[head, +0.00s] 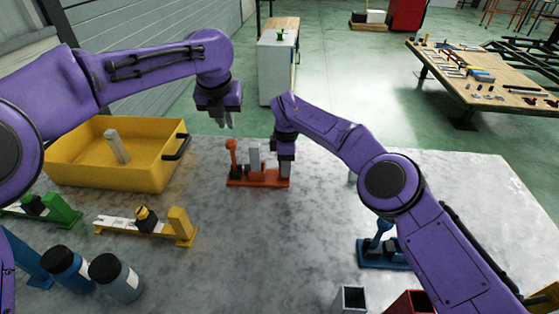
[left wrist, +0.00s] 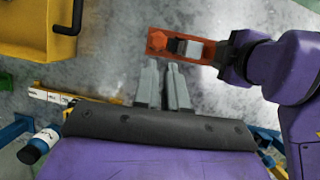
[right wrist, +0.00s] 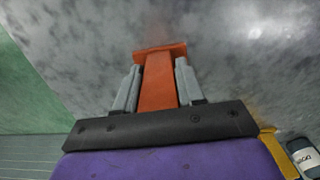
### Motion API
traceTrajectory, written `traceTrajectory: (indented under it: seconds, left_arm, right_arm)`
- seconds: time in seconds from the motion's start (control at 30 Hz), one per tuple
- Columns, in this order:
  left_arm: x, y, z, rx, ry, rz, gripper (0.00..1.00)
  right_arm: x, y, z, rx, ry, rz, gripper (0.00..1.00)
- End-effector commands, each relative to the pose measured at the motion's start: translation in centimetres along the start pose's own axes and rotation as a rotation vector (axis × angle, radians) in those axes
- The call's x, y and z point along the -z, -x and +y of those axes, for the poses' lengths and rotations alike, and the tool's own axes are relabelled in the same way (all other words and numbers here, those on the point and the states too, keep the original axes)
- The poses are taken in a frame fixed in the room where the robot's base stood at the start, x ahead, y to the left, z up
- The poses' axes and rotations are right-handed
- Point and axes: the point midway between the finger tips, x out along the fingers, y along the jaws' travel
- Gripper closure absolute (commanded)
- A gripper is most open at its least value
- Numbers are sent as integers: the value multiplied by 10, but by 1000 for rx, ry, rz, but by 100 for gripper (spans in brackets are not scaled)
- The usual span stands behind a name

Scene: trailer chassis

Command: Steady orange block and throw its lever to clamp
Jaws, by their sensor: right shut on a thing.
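The orange block (head: 258,183) stands on the grey table, with an upright orange lever (head: 232,158) at its left end and a grey piece (head: 254,158) in its middle. My right gripper (head: 286,164) is shut on the post at the block's right end. In the right wrist view the orange post (right wrist: 158,85) lies between both fingers. My left gripper (head: 227,124) hangs above and behind the lever, apart from it, with a narrow gap between its empty fingers. The left wrist view shows the lever's round top (left wrist: 156,40) beyond the fingertips.
A yellow bin (head: 110,165) holding a grey bar stands left. A yellow block (head: 150,222), a green block (head: 45,208) and two bottles (head: 115,275) are at front left. A blue block (head: 375,250) is at front right. Table beside the orange block is clear.

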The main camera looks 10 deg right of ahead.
Motion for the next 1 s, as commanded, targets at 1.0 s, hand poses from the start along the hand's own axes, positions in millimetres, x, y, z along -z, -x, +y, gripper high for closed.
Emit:
traceTrajectory:
  seconds: [1.0]
  left_arm:
    - [35, 25, -71, -196, 2323, -189, 100]
  right_arm:
    - [0, 0, 0, 0, 0, 0, 100]
